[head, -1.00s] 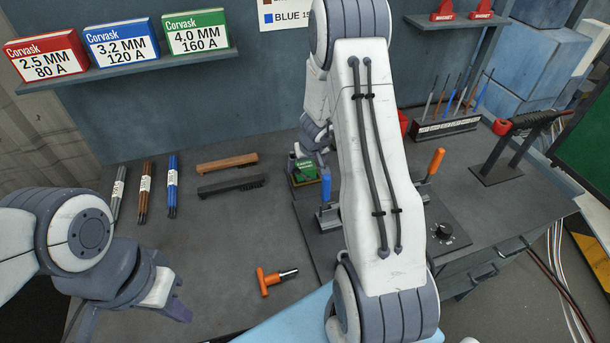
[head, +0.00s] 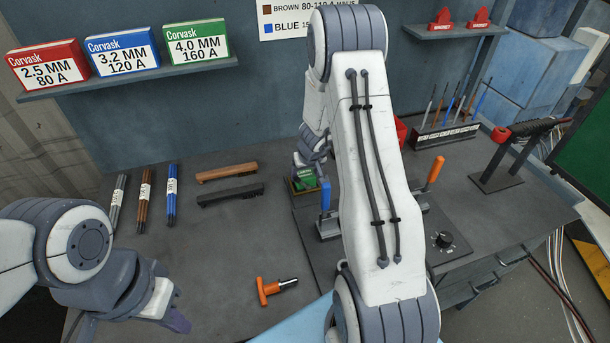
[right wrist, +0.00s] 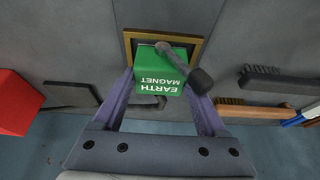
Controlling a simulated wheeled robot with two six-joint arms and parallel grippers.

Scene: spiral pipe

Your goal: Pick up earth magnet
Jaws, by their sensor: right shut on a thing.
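The earth magnet (right wrist: 160,78) is a green block with white lettering and a dark grey bar-like part on top. In the right wrist view it is between the two purple fingers of my right gripper (right wrist: 165,88), which is shut on it. It overlaps a tan-framed square holder (right wrist: 196,43); I cannot tell whether it is clear of it. In the head view the magnet (head: 305,182) is small and partly covered by my right gripper (head: 307,163). My left gripper (head: 172,312) hangs at the lower left, away from the magnet; its finger gap is unclear.
A blue-handled clamp (head: 325,195) stands close right of the magnet. Brown (head: 227,173) and black (head: 230,195) brushes and rod bundles (head: 171,195) lie to the left. An orange-handled tool (head: 270,290) lies in front. The table between (head: 200,250) is clear.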

